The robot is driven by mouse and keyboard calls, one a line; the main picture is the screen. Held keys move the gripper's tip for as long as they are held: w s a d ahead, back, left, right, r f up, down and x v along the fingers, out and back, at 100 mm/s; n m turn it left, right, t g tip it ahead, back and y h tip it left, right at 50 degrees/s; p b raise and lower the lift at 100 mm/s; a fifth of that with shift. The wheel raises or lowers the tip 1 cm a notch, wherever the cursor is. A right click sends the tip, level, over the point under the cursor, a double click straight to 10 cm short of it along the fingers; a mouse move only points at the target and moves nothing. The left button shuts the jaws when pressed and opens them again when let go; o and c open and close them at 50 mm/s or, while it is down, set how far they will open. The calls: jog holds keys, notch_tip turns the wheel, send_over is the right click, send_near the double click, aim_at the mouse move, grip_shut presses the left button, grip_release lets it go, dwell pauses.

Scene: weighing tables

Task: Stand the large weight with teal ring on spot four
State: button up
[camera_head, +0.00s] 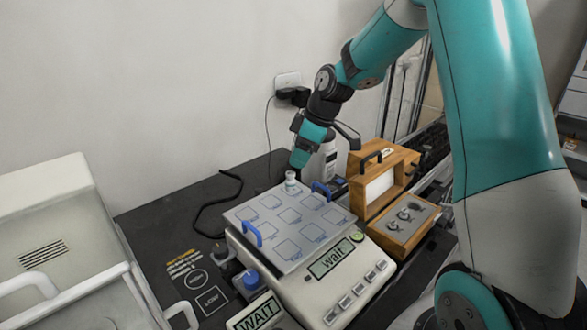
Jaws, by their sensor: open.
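A small pale metal weight (291,181) stands upright at the far corner of the grey plate (262,222) on the scale. The plate has a grid of outlined squares; their numbers are too small to read. A ring colour on the weight cannot be made out clearly. My gripper (299,164) is open, just above and slightly right of the weight's top; whether it touches it cannot be told. The other marked squares look empty.
Blue handles (321,190) rise at the plate's sides. A wooden case (382,175) with an open tray (423,214) of weights stands to the right. A bottle (322,160) stands behind my gripper. A cable lies on the dark table left.

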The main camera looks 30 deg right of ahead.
jog(key=v, duration=0.6)
jog(key=s+a+r+m+g, duration=0.1)
jog(key=s+a+r, duration=0.2)
jog(key=s+a, duration=0.9)
jog(key=s+a+m+g, duration=0.1)
jog(key=s+a+m, duration=0.1)
jog(key=s+a, duration=0.8)
jog(key=s+f, duration=0.1)
jog(key=s, duration=0.4)
jog(key=shift+s+a+g+y+p, duration=0.15)
jog(key=shift+s+g+y+p, duration=0.15)
jog(key=shift+s+g+y, duration=0.1)
